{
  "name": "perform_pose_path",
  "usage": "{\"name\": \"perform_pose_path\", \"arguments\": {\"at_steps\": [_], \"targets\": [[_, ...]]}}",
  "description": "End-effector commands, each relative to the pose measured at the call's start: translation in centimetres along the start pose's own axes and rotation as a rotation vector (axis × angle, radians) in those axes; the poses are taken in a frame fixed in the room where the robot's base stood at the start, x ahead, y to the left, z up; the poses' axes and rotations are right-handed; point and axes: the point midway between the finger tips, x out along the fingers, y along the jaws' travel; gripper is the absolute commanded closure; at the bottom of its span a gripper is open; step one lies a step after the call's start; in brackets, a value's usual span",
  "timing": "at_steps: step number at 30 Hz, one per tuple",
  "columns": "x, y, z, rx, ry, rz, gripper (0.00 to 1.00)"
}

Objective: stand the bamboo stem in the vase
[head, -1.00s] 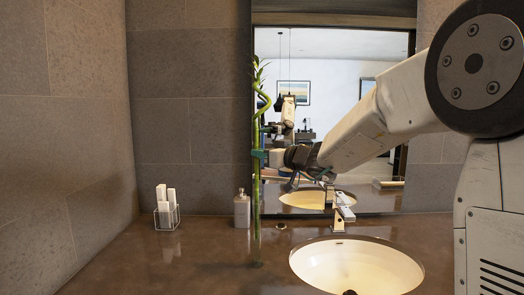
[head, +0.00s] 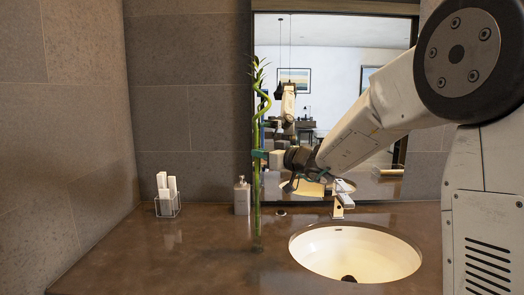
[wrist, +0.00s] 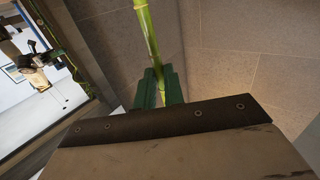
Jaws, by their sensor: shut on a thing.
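The bamboo stem (head: 257,205) is long, green and upright, with a curled, leafy top. My gripper (head: 262,156) is shut on it around its middle, in front of the mirror. The stem's lower end hangs down before the brown counter, near a dark spot; I cannot tell whether it touches the counter. In the wrist view the stem (wrist: 147,35) rises between the green fingertips (wrist: 158,88).
A white sink (head: 355,252) with a chrome faucet (head: 342,195) is right of the stem. A soap bottle (head: 242,196) stands just left of the stem, behind it. The left front counter is clear.

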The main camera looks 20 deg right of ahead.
Motion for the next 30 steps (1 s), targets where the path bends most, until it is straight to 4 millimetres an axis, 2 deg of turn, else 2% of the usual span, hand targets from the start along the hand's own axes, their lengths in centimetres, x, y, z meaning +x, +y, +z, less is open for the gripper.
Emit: {"name": "perform_pose_path", "arguments": {"at_steps": [30], "targets": [[0.1,0.0,3.9,0.000,0.001,0.000,1.00]]}}
